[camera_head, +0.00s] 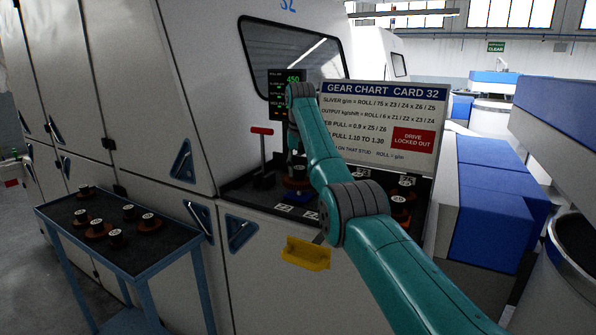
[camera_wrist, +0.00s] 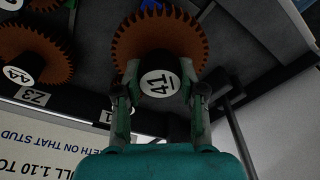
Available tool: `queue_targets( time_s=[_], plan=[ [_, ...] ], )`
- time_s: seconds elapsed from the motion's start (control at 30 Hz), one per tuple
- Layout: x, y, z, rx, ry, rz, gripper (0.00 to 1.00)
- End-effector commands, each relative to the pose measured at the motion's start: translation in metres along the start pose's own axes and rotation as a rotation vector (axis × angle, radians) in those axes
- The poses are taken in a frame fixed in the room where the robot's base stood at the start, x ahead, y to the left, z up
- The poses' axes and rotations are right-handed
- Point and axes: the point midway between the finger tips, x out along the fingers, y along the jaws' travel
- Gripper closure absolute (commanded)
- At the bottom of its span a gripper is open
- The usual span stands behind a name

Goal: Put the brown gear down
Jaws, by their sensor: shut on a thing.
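The brown gear (camera_wrist: 130,42) has a toothed rim and a black hub with a white label reading 41. My gripper (camera_wrist: 160,92) has one finger on each side of that hub and is shut on it. In the head view, my gripper (camera_head: 296,160) points down over the dark gear bay of the machine, with a brown gear (camera_head: 296,183) below it. My arm covers part of the bay. I cannot tell whether the held gear touches a stud or the surface beneath.
Another brown gear (camera_wrist: 35,55), labelled 44, sits left of the held one in the wrist view. More gears (camera_head: 398,201) sit right of my arm. The gear chart (camera_head: 385,115) stands behind the bay. A blue side table (camera_head: 160,261) holds several gears. A red-topped lever (camera_head: 262,150) rises at the bay's left.

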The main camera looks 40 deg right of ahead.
Motion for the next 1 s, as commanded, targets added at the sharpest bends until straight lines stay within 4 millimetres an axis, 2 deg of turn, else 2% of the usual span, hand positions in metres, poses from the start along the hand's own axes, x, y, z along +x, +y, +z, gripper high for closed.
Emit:
queue_targets(
  time_s=[0.8,0.83,0.9,0.93,1.0],
  plan=[
    [0.013,0.001,0.001,0.0,0.002,0.0,1.0],
    [0.013,0.001,0.001,0.0,0.001,0.0,0.58],
    [0.013,0.001,0.001,0.0,0.001,0.0,0.4],
    [0.013,0.001,0.001,0.0,0.001,0.0,0.35],
    [0.013,0.001,0.001,0.0,0.001,0.0,0.35]
  ],
)
